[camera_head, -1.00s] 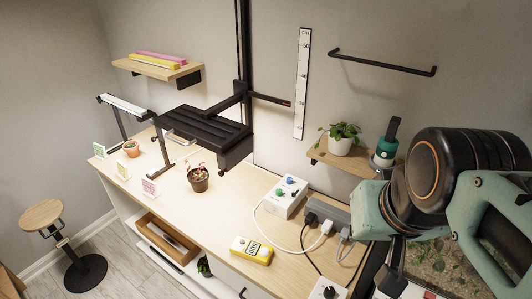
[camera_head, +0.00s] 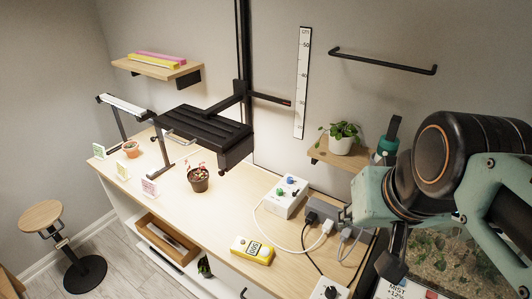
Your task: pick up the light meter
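My arm is at the right of the view, over the bench's right end, well apart from the meter. A dark part hanging below the teal link may be my gripper (camera_head: 394,254). Its fingers cannot be made out, and nothing is visibly held there.
Behind the meter are a white control box (camera_head: 286,197) and a grey power strip (camera_head: 328,212) with loose cables. A potted plant (camera_head: 198,178) stands left under the black lamp (camera_head: 210,130). A soil-filled tank (camera_head: 435,258) lies beneath my arm. Bench left of the meter is clear.

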